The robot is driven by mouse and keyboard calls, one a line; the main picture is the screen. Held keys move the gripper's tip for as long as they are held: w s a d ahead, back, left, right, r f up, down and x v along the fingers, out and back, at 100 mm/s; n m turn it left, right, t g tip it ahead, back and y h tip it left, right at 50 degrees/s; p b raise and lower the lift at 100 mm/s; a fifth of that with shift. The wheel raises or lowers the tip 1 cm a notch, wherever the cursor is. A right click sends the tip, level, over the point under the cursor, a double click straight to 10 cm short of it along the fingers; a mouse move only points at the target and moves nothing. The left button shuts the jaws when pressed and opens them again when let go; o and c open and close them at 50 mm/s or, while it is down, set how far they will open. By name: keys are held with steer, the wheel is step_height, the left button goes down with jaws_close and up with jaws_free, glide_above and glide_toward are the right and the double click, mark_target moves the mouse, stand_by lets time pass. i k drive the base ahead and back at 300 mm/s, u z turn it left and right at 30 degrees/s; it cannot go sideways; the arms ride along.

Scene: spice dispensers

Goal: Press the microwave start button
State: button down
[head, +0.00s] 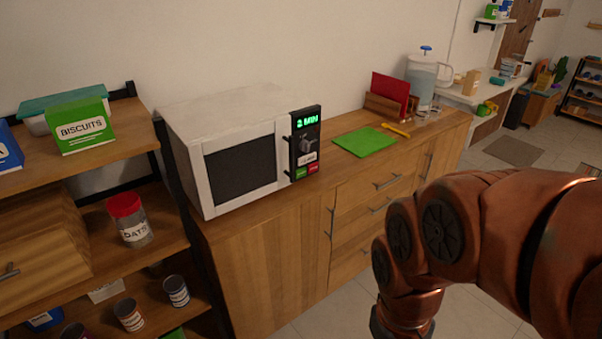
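A white microwave (225,118) with a dark window stands on the wooden cabinet, its door shut. Its black control panel (305,125) is on the right side of the front and has a green lit display (307,121) reading "2 MIN" and a round knob (306,145). My copper-coloured arm is at the lower right, apart from the microwave. My gripper is not in view.
The wooden cabinet (265,260) also bears a green board (364,141), a red board in a wooden holder (380,107) and a clear jug (422,80). A shelf unit with biscuits (83,128) and oats (130,222) stands at the left. Space before the microwave's panel is clear.

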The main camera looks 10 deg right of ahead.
mark_target(300, 172)
steer(key=u, duration=3.95)
steer(key=k, duration=1.3)
steer(key=z, duration=1.35)
